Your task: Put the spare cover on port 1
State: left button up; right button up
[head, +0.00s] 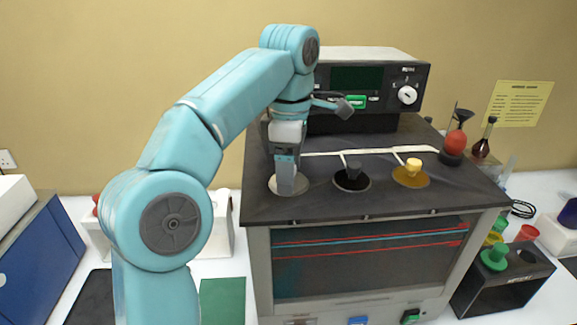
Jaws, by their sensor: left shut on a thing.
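My left gripper (287,187) points straight down over the left port on the dark top of the bath unit (270,210). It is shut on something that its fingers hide. A pale grey round disc (287,189), which looks like the cover, lies at the fingertips, level with or just above the top; I cannot tell whether it is fully seated. The middle port has a black cover (352,180) with a black knob. The right port has a tan cover (411,177) with a yellow knob. My right gripper is out of view.
A control box (365,90) with a dial stands behind the ports. A pale strip (370,151) runs behind the covers. A red bulb (456,144) and flask (483,148) stand at the right rear. A black rack (500,282) with coloured covers is at lower right.

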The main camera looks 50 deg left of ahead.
pick_arm(q)
jog(key=shift+w+d, duration=0.1)
jog(key=o, duration=1)
jog(key=shift+o, duration=0.6)
